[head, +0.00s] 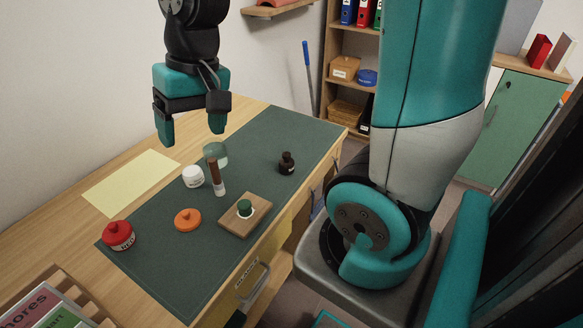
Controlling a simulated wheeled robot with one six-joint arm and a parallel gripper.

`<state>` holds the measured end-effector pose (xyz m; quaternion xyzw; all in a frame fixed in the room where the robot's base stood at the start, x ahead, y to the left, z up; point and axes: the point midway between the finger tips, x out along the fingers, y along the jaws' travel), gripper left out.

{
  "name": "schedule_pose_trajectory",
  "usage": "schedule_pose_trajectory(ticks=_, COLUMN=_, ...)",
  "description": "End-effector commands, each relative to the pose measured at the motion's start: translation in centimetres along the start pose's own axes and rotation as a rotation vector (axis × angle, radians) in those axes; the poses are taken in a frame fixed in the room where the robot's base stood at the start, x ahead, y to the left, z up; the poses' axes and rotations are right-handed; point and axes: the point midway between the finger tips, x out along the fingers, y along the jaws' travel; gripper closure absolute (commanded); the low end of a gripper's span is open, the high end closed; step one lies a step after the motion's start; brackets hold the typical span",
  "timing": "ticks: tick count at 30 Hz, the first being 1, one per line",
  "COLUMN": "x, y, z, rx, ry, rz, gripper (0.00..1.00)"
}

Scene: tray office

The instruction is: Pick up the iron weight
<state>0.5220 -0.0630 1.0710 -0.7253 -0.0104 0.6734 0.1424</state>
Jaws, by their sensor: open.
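A small dark, knob-topped piece (287,164), which looks like the iron weight, stands upright at the right side of the green desk mat (262,140). It is small in the picture, so I cannot be sure of its material. My gripper (191,130) is open and empty, fingers pointing down, above the back left part of the desk. It is to the left of the dark piece and well apart from it. Nothing hides the dark piece.
A greenish glass (219,153), a brown-and-white upright piece (214,173) and a white jar (193,176) stand mid-mat. A wooden block (232,221) holds a green-topped piece (245,208). Orange (187,219) and red (118,236) knobbed pieces sit nearer. Yellow paper (130,182) lies left.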

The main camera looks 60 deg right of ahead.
Motion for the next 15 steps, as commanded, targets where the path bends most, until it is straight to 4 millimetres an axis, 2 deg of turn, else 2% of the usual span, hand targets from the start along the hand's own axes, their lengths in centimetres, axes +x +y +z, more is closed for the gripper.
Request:
schedule_pose_trajectory(ticks=1, x=2.1, y=4.7, z=-3.0, rx=0.222, ry=0.012, rz=0.042, gripper=0.23)
schedule_pose_trajectory(ticks=2, x=2.6, y=7.2, z=-4.3, rx=0.347, ry=0.021, rz=0.064, gripper=0.23)
schedule_pose_trajectory(ticks=3, x=3.2, y=10.6, z=-5.8, rx=0.506, ry=0.033, rz=0.093, gripper=0.23)
schedule_pose_trajectory(ticks=6, x=4.5, y=18.7, z=-7.8, rx=0.856, ry=0.061, rz=0.152, gripper=0.23)
schedule_pose_trajectory(ticks=9, x=5.4, y=24.8, z=-8.2, rx=1.107, ry=0.083, rz=0.194, gripper=0.23)
schedule_pose_trajectory(ticks=12, x=5.9, y=28.2, z=-7.9, rx=1.252, ry=0.095, rz=0.217, gripper=0.23)
schedule_pose_trajectory(ticks=15, x=6.9, y=29.5, z=-7.7, rx=1.303, ry=0.096, rz=0.226, gripper=0.23)
